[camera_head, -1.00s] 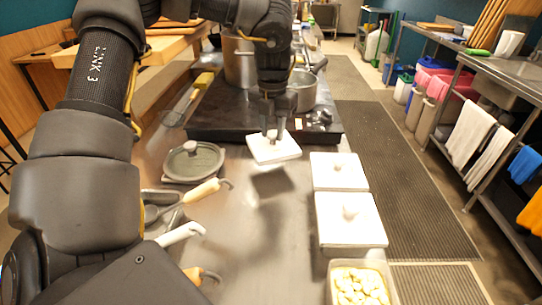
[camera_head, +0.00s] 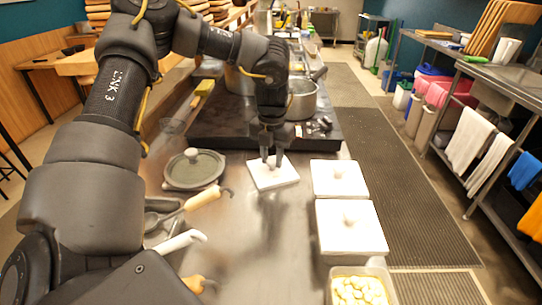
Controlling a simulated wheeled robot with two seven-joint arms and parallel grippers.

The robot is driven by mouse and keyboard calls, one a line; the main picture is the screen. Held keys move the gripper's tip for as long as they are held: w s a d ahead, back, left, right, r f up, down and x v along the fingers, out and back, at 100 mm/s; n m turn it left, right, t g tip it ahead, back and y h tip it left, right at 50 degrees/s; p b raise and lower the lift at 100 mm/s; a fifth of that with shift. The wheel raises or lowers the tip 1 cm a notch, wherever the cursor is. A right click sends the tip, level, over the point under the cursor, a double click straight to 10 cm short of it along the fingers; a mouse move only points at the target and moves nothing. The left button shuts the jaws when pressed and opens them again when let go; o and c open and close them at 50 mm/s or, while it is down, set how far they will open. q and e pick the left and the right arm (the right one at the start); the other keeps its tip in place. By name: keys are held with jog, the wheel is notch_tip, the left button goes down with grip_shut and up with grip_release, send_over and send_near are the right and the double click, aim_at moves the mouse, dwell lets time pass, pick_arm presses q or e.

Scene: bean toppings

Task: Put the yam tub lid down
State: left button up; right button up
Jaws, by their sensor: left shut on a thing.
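A square white lid (camera_head: 273,175) is at the middle of the steel counter in the head view, at or just above its surface. My left gripper (camera_head: 271,161) points down and is shut on the lid's knob, which its fingers mostly hide. An open tub (camera_head: 360,271) with pale yellow chunks, which may be the yam tub, stands at the bottom, cut off by the frame edge. My right gripper is not in view.
Two white lidded tubs (camera_head: 340,179) (camera_head: 350,227) stand right of the held lid. A dark pot with a round-knobbed lid (camera_head: 193,168) and several handled utensils (camera_head: 203,199) lie to the left. A black stove (camera_head: 215,132) with pots is behind. Steel counter (camera_head: 262,235) in front is clear.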

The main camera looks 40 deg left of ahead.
aim_at(272, 160)
pick_arm(q)
jog(key=o, duration=1)
jog(key=shift+c, duration=0.2)
jog(key=shift+r, duration=0.1)
notch_tip(272, 160, up, 12)
